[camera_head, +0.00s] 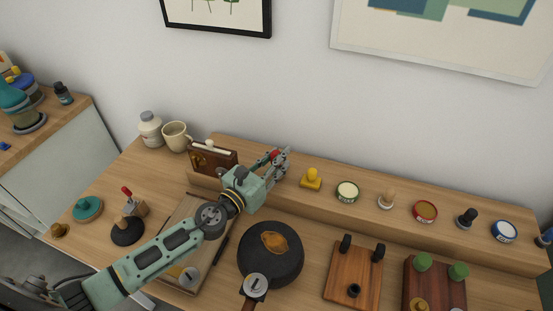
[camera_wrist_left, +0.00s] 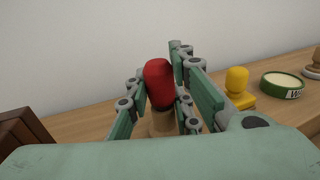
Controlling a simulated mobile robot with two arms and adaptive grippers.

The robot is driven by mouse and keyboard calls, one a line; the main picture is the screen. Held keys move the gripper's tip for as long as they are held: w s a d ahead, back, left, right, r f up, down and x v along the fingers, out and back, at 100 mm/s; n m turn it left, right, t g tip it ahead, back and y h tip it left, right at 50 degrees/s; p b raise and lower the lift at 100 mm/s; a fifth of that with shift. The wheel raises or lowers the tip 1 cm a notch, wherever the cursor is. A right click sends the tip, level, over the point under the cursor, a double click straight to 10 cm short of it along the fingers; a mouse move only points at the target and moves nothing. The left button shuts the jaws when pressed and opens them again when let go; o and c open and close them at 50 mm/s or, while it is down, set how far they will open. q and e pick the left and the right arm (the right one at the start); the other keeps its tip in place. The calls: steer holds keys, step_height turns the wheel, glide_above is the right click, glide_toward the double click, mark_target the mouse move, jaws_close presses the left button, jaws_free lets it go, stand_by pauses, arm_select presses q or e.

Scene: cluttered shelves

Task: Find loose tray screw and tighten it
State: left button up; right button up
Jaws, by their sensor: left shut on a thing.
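My left gripper (camera_head: 280,162) is at the raised wooden ledge, shut on a red-topped knob (camera_head: 273,154). In the left wrist view the red knob (camera_wrist_left: 159,84) stands upright on a pale wooden base between the two fingers (camera_wrist_left: 165,95); its lower part is partly hidden. A wooden tray (camera_head: 340,275) with black knobs (camera_head: 345,243) lies on the table. A darker tray (camera_head: 411,281) with green knobs (camera_head: 423,261) and a yellow knob lies to its right. I cannot tell which screw is loose. My right gripper is not in view.
The ledge also holds a yellow knob (camera_head: 312,180), a green tin (camera_head: 347,192), a red tin (camera_head: 425,211) and a blue tin (camera_head: 504,231). A black pan (camera_head: 270,268) sits in front. A mug (camera_head: 175,137) and white bottle (camera_head: 150,130) stand at the back left.

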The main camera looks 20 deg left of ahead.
mark_target(276, 152)
arm_select(q)
steer(key=shift+r, duration=0.15)
jaws_close()
steer(key=shift+r+p, duration=0.3)
steer(key=shift+p, duration=0.05)
step_height(276, 152, up, 4)
steer(key=p, duration=0.2)
steer(key=shift+f+p, duration=0.15)
steer(key=shift+p, duration=0.15)
steer(key=s+d+r+p, duration=0.3)
steer(key=d+r, duration=0.3)
steer(key=d, duration=0.5)
steer(key=shift+s+r+p, duration=0.2)
steer(key=shift+s+p, duration=0.15)
steer(key=shift+s, duration=0.25)
